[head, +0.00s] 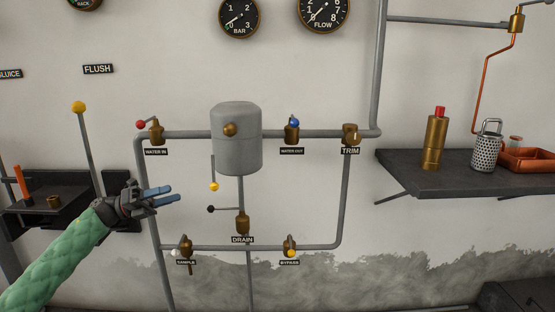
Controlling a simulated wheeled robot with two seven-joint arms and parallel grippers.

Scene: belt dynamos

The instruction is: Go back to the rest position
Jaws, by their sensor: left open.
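My left gripper (166,196) is in the head view at the lower left, on the green-sleeved arm that comes in from the left. Its blue fingers are apart with nothing between them. It appears in front of the left vertical pipe, below the WATER IN valve (156,134). It looks clear of the valves, though its depth from the wall is hard to judge. My right gripper is not in view.
A grey tank (237,140) and pipes with several valves are on the wall. A dark shelf (440,182) at right holds a brass bottle (434,142), a metal grater (486,148) and an orange tray (527,160). A small dark shelf (70,184) and a yellow-knobbed lever (85,140) are at left.

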